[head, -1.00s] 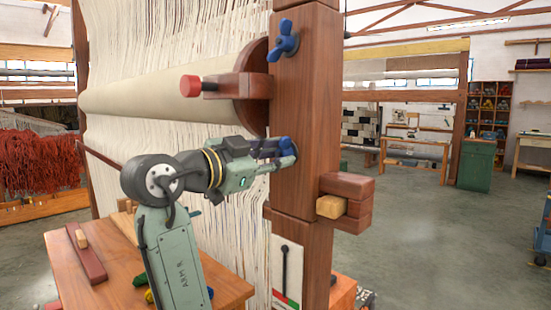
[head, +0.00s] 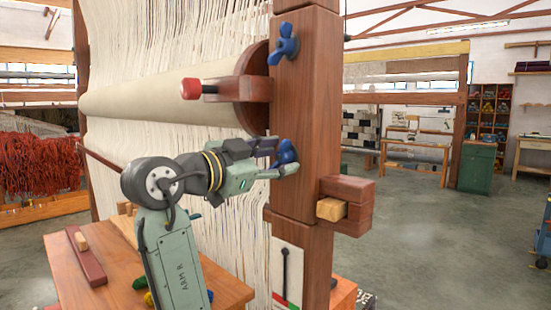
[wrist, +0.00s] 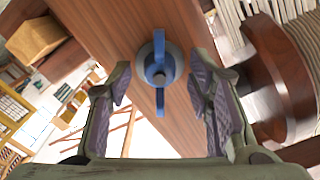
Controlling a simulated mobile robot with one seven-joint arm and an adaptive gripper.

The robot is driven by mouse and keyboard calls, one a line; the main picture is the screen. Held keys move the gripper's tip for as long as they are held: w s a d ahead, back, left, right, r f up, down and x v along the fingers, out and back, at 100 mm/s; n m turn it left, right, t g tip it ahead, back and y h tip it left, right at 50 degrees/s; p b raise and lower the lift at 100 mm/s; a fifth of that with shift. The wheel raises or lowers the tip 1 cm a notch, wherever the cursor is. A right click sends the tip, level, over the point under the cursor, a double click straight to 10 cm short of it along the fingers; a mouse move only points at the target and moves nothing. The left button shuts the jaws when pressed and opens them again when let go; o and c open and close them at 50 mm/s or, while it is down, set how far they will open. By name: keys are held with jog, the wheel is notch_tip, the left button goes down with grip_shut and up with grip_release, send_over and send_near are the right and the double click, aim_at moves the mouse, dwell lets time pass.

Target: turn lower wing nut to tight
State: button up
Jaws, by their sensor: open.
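The lower wing nut (head: 287,152) is blue and sits on the face of the wooden post (head: 308,110). A similar blue upper wing nut (head: 285,42) is above it. My gripper (head: 282,156) is open at the lower nut, one finger above it and one below in the head view. In the wrist view the lower wing nut (wrist: 160,72) lies centred ahead of my gripper (wrist: 164,85). Its two wings run up and down that picture, roughly along the fingers. Gaps show between the nut and both finger pads; the fingers appear empty.
A red-ended peg (head: 191,88) and the cloth roll (head: 160,100) are above my arm. Wooden blocks (head: 346,200) jut from the post at right. A white plate (head: 286,262) with a dark pointer is lower on the post.

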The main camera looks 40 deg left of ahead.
jog(key=shift+s, duration=0.1)
jog(key=s, duration=1.1)
jog(key=shift+s+a, duration=0.4)
jog(key=shift+a, duration=0.05)
